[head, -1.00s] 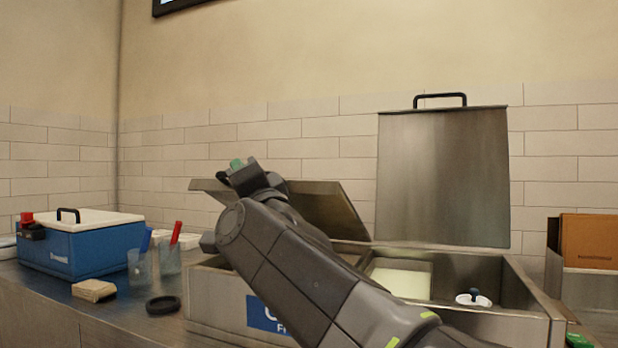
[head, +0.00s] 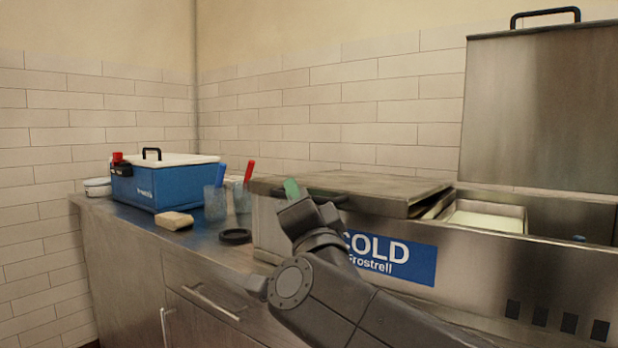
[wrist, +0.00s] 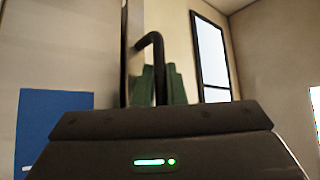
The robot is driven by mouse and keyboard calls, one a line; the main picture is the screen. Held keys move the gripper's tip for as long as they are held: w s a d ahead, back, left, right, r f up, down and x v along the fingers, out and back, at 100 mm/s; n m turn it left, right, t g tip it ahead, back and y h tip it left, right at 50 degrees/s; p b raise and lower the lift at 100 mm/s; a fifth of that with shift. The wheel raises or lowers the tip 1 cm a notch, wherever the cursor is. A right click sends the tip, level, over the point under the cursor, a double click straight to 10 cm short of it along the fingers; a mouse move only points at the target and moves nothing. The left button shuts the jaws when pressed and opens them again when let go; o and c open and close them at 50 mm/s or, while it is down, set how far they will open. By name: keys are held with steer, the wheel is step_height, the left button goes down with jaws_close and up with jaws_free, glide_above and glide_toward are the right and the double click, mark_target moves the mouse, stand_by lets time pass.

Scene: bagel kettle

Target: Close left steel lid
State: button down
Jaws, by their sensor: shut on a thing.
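The left steel lid (head: 370,186) lies nearly flat over the left part of the steel COLD unit (head: 460,270) in the head view. Its right edge looks slightly raised by the open bay, and I cannot tell whether it rests fully on the rim. My gripper (head: 292,188) is at the lid's front left. In the wrist view, my gripper's green fingers (wrist: 160,86) are shut on the lid's black handle (wrist: 157,60), which passes between them. My arm hides part of the unit's front.
The right steel lid (head: 545,115) stands upright. A pale tray (head: 487,219) shows in the open bay. On the counter to the left are a blue cooler (head: 165,187), a tan block (head: 174,221), cups with red and blue handles (head: 215,203) and a black ring (head: 235,237).

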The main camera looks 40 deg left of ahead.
steer(key=shift+f+b, duration=0.7)
steer(key=shift+f, duration=0.55)
steer(key=shift+f, duration=0.15)
steer(key=c, duration=1.5)
jaws_free()
steer(key=p+v, duration=0.3)
steer(key=v, duration=1)
steer(key=shift+s+d, duration=0.25)
steer(key=shift+d, duration=0.1)
steer(key=shift+a, duration=0.1)
